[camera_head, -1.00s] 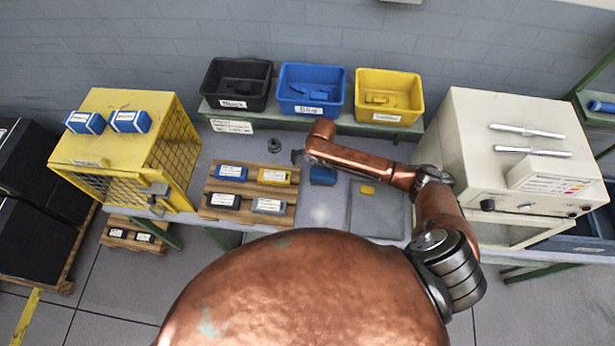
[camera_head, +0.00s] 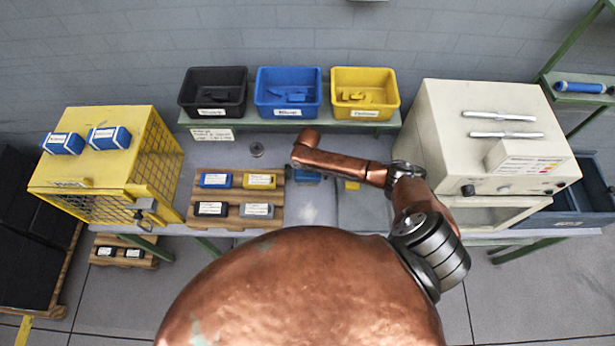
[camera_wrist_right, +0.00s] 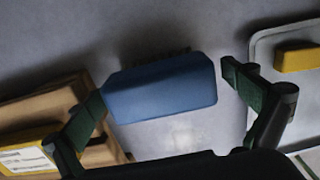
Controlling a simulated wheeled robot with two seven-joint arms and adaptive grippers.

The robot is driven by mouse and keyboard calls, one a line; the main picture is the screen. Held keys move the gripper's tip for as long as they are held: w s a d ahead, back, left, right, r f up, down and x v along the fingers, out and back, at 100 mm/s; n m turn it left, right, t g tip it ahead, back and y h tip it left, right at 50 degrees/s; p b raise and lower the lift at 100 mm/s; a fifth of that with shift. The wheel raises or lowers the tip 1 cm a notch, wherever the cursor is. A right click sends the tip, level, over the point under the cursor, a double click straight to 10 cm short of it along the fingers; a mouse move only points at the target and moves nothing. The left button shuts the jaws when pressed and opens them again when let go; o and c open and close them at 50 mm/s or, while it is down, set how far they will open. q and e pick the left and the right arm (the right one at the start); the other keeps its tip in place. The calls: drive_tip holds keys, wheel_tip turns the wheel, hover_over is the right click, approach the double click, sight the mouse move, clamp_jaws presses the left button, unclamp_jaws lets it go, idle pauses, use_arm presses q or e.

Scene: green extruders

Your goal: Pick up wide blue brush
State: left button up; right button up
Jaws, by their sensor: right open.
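The wide blue brush (camera_wrist_right: 162,88) lies on the table, its dark bristles just showing at its far edge in the wrist view. In the head view the brush (camera_head: 307,176) is partly hidden under my right arm. My right gripper (camera_wrist_right: 163,86) is open, with one finger on each side of the blue brush. The left finger looks very close to the brush's left end; I cannot tell whether it touches. A gap shows at the right finger. In the head view my right forearm hides most of the gripper. My left gripper is not in view.
A wooden rack (camera_head: 236,206) with labelled blocks stands left of the brush. A grey tray (camera_wrist_right: 262,62) with a yellow piece (camera_wrist_right: 298,58) lies to the right. Black (camera_head: 213,71), blue (camera_head: 288,72) and yellow (camera_head: 365,73) bins line the back. A white oven-like box (camera_head: 455,115) stands right.

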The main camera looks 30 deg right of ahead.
drive_tip(key=shift+c, duration=0.4)
drive_tip(key=c, duration=1.3)
drive_tip(key=shift+r, duration=0.2)
drive_tip(key=shift+r+p, duration=0.6)
drive_tip(key=shift+p, duration=0.1)
wheel_tip(320, 180, up, 2)
drive_tip(key=shift+r+p, duration=0.1)
drive_tip(key=shift+p, duration=0.85)
drive_tip(key=s+a+r+p, duration=0.1)
drive_tip(key=s+r+p, duration=0.1)
drive_tip(key=s+r, duration=0.1)
drive_tip(key=s+a+r+p, duration=0.1)
drive_tip(key=s+r, duration=0.2)
drive_tip(key=s, duration=0.3)
drive_tip(key=s+a+r+p, duration=0.1)
drive_tip(key=s+r+p, duration=0.1)
drive_tip(key=s+r, duration=0.1)
drive_tip(key=shift+s+a+r+p, duration=0.15)
drive_tip(key=shift+s+p, duration=0.2)
drive_tip(key=shift+s, duration=0.5)
